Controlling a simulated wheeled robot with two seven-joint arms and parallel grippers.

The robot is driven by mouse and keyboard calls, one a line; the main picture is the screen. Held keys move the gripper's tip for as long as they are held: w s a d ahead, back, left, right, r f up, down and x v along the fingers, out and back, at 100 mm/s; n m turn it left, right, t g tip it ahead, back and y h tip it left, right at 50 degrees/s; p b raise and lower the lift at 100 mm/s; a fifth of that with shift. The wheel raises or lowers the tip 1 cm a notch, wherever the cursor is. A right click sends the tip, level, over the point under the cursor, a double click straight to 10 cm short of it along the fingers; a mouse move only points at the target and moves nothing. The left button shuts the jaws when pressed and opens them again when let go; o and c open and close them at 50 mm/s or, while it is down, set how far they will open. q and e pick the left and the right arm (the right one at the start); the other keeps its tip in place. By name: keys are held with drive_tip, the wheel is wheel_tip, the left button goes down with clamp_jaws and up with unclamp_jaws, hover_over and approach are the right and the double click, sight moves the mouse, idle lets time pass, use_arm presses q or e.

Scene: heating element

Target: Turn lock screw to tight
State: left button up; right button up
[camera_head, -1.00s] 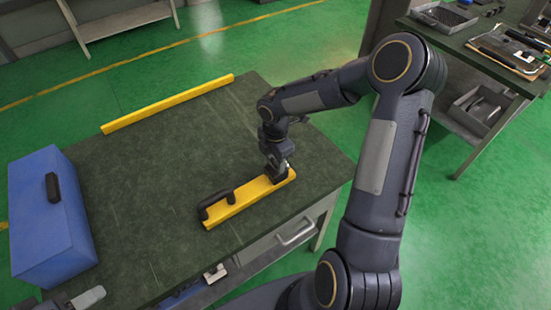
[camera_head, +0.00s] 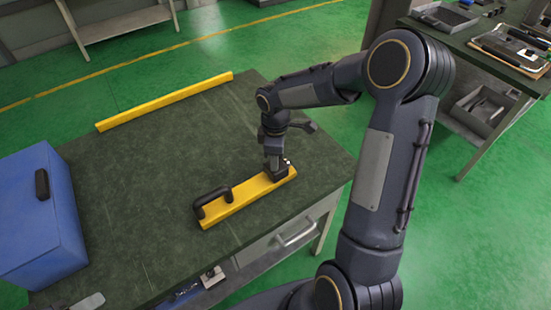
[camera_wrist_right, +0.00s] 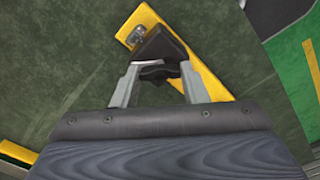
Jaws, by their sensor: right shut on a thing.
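The yellow bar (camera_head: 235,205) lies on the dark green table near its front right edge, with a black handle (camera_head: 212,196) on its left part. A dark knob, which looks like the lock screw (camera_wrist_right: 160,46), sits near the bar's right end. My right gripper (camera_head: 275,170) points down over that end. In the wrist view its two grey fingers (camera_wrist_right: 156,78) are shut on the dark knob. A small metal fitting (camera_wrist_right: 135,37) shows beside the knob. The knob's exact angle is hard to tell. A grey part (camera_head: 88,303) at the lower left may be my left gripper.
A blue box (camera_head: 38,220) with a black handle stands at the table's left. A long yellow strip (camera_head: 165,100) runs along the far edge. The table's middle is clear. A drawer handle (camera_head: 298,234) juts from the front. Another workbench (camera_head: 490,50) stands at the right.

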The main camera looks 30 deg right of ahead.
drive_tip(key=m+b, duration=0.1)
drive_tip(key=m, duration=0.3)
drive_tip(key=shift+m+b, duration=0.3)
drive_tip(key=shift+b, duration=0.05)
drive_tip(key=shift+m+b, duration=0.55)
drive_tip(key=shift+m, duration=2.05)
drive_tip(key=o, duration=1)
drive_tip(key=shift+r, duration=0.1)
wheel_tip(320, 180, up, 8)
drive_tip(key=shift+f, duration=0.15)
drive_tip(key=shift+s, duration=0.1)
